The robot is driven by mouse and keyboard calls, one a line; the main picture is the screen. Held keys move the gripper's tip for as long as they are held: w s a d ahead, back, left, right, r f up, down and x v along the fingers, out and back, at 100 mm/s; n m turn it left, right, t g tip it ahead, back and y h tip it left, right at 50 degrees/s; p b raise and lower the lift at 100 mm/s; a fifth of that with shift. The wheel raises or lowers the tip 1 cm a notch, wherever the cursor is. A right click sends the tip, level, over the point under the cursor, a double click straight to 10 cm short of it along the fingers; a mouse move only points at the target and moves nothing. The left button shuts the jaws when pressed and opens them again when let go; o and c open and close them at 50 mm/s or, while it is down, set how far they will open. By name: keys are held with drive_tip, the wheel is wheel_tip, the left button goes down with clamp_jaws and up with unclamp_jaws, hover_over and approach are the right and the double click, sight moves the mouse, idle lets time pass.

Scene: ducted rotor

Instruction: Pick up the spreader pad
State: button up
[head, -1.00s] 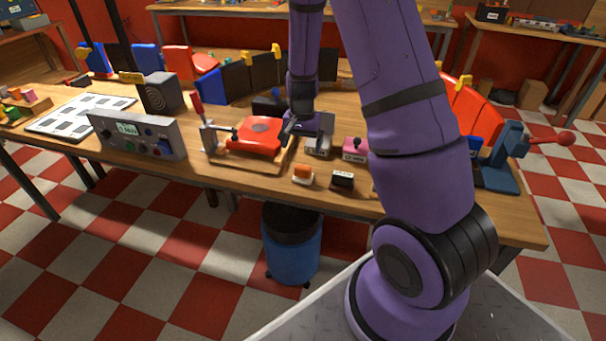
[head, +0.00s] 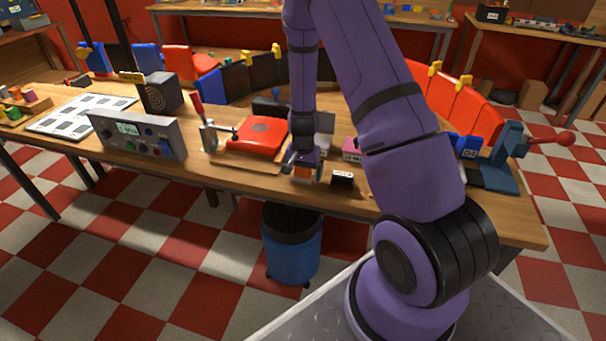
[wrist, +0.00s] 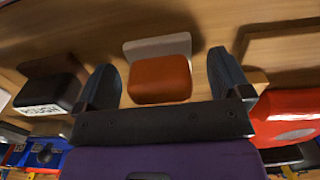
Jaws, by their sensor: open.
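An orange block with a pale base, which I take to be the spreader pad (wrist: 160,79), lies on the wooden bench. In the wrist view it appears between my two dark fingers, with bare space on both sides. My gripper (wrist: 162,65) is open and holds nothing. In the head view my gripper (head: 303,160) is directly above the pad (head: 303,174) and hides most of it. How much height is left between fingertips and pad cannot be told.
A black block labelled ROUGH (wrist: 50,92) sits beside the left finger in the wrist view; it also shows in the head view (head: 342,179). A red clamped part (head: 258,136) stands left of my gripper. A pink block (head: 351,149) is behind right.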

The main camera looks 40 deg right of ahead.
drive_tip(key=shift+f, duration=0.3)
drive_tip(key=shift+c, duration=0.4)
drive_tip(key=c, duration=1)
drive_tip(key=shift+o, duration=0.2)
drive_tip(key=shift+r, duration=0.1)
wheel_tip(320, 180, up, 10)
drive_tip(key=shift+f, duration=0.1)
drive_tip(key=shift+o, duration=0.5)
